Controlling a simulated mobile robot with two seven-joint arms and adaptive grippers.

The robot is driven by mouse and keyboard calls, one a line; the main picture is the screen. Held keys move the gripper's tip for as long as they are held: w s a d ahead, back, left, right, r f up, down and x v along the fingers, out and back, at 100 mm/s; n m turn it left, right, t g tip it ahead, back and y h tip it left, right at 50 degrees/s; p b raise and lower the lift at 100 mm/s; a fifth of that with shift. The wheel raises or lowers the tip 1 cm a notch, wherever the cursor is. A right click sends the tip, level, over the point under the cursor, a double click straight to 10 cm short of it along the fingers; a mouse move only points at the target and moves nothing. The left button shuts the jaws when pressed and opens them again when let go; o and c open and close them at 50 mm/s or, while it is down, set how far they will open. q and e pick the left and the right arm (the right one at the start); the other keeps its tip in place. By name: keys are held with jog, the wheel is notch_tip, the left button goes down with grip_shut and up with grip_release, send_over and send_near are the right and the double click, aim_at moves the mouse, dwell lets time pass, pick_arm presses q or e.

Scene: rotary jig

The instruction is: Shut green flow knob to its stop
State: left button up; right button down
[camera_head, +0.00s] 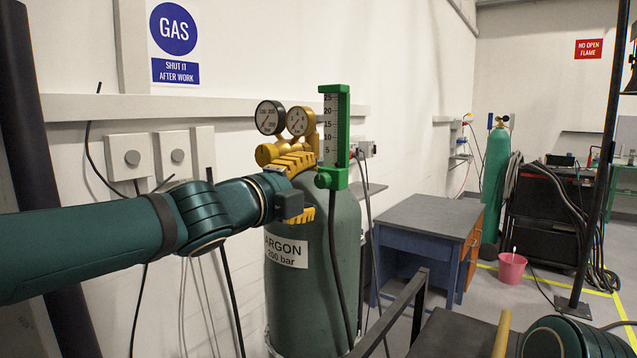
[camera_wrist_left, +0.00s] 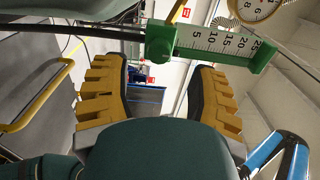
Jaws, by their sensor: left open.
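The green flow knob (camera_head: 322,181) is at the lower end of a green flowmeter (camera_head: 344,120) with a white scale. In the left wrist view the knob (camera_wrist_left: 160,42) shows at the top, with the scale to its right. My left gripper (camera_head: 311,187) has yellow ribbed fingers, one above and one below the knob's height. In the left wrist view my left gripper (camera_wrist_left: 165,68) is open with nothing between its fingers. The knob appears just beyond the fingertips; I cannot tell whether they touch it. My right gripper is not in view.
The flowmeter and two gauges (camera_head: 284,119) sit above a green argon cylinder (camera_head: 310,270) close to the wall. A dark hose hangs below the flowmeter. A blue workbench (camera_head: 425,235) stands to the right. A pink bucket (camera_head: 511,270) is on the floor.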

pick_arm(q)
jog(key=v, duration=0.7)
jog(key=w+f+n+g+y, duration=0.25)
jog(key=f+n, duration=0.45)
jog(key=f, duration=1)
jog(key=w+f+n+g+y, duration=0.1)
jog(key=w+f+n+g, duration=0.35)
jog(key=f, duration=1.35)
jog(key=s+f+n+g+y, duration=0.1)
jog(key=s+f+n, duration=0.3)
jog(key=f, duration=0.4)
jog(key=s+f+n, duration=0.4)
jog(key=s+f, duration=0.1)
jog(key=f, duration=0.3)
jog(key=s+a+f+n+g+y, duration=0.2)
jog(key=s+f+n+g, duration=0.3)
jog(key=s+f, duration=0.9)
jog(key=shift+s+a+n, duration=0.45)
jog(key=shift+s+n, duration=0.05)
jog(key=shift+n, duration=0.75)
